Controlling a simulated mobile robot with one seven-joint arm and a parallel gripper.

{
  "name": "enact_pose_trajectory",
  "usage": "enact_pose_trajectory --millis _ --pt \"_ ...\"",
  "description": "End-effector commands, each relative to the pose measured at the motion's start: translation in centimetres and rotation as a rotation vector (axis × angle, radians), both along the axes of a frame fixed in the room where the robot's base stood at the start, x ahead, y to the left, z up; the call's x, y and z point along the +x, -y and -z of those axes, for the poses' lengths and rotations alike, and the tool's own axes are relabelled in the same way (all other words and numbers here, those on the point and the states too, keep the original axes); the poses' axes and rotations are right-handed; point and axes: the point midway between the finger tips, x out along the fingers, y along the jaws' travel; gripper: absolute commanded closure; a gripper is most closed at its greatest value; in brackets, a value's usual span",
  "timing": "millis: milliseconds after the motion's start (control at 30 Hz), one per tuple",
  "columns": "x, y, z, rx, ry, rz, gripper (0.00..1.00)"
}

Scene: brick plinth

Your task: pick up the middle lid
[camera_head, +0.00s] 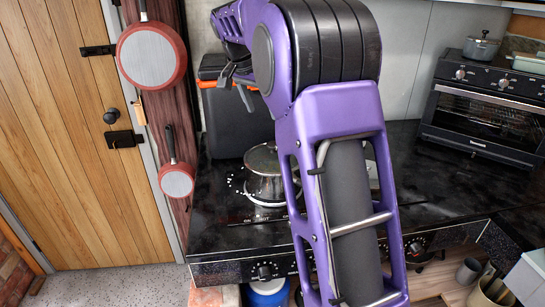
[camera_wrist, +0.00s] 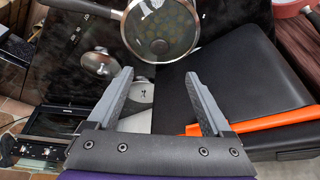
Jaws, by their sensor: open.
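A pot with a domed glass lid (camera_head: 262,158) stands on the black stovetop, left of my arm in the head view. In the wrist view, a large glass lid (camera_wrist: 163,24) with a dark knob and a metal rim lies at the top centre. A smaller round lid (camera_wrist: 100,64) is left of my fingers. I cannot tell which one is the middle lid. My gripper (camera_wrist: 158,77) is open, with nothing between its fingers. It also shows in the head view (camera_head: 238,88), above and left of the pot and apart from it. My arm hides part of the stovetop.
Two red pans (camera_head: 151,55) hang on the wall at left. A toaster oven (camera_head: 487,108) stands at right. The black counter (camera_head: 445,180) before it is clear.

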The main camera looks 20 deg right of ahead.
Motion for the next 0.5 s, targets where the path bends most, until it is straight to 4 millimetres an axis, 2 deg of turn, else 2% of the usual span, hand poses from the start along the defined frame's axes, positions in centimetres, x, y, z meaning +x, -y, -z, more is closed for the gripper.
enact_pose_trajectory --millis 33,233,400,500 --pt "0.2 0.5 1.4 0.001 -0.004 0.002 0.16" --pt "1.1 1.7 5.2 0.002 -0.004 0.001 0.16" --pt "1.6 2.4 7.0 0.001 -0.001 0.0 0.16" --pt "1.7 2.6 7.5 0.001 0.001 0.001 0.16"
